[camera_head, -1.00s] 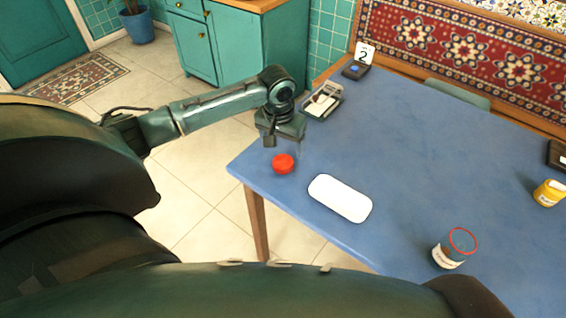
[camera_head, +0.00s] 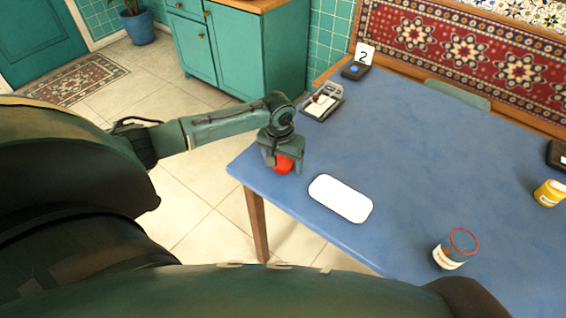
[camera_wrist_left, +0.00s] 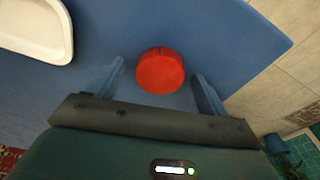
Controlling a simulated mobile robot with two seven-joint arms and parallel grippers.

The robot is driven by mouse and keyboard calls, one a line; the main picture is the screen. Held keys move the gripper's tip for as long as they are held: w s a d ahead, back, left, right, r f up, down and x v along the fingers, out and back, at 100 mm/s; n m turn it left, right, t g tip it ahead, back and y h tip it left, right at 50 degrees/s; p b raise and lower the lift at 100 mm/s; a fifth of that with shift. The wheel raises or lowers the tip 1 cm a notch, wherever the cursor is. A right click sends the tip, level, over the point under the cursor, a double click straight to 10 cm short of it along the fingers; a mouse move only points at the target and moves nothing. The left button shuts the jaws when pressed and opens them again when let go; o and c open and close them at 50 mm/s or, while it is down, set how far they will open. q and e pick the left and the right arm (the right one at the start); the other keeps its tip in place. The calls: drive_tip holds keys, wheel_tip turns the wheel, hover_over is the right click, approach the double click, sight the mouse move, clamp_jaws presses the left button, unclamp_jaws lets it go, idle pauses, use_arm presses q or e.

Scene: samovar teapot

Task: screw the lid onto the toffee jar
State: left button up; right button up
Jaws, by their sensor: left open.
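The red lid (camera_head: 283,166) lies on the blue table near its left corner. My left gripper (camera_head: 281,168) is over it, pointing down, and partly hides it. In the left wrist view the lid (camera_wrist_left: 160,71) sits between the two open fingers of the left gripper (camera_wrist_left: 157,82), with a gap on each side. The toffee jar (camera_head: 452,250) stands upright near the table's front edge. It is glass with a pale label and a red ring at its open top. My right gripper is not in view.
A white tray (camera_head: 341,198) lies between lid and jar; it also shows in the left wrist view (camera_wrist_left: 62,48). A yellow jar (camera_head: 549,193) stands at the right. A notepad holder (camera_head: 322,103) and a number 2 card (camera_head: 364,54) are at the back left. The table middle is clear.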

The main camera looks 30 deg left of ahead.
sight(283, 162)
use_arm(q)
drive_tip(key=c, duration=1.1)
drive_tip(key=shift+o, duration=0.2)
drive_tip(key=shift+r, duration=0.1)
wheel_tip(283, 162, up, 10)
drive_tip(key=shift+p, duration=0.35)
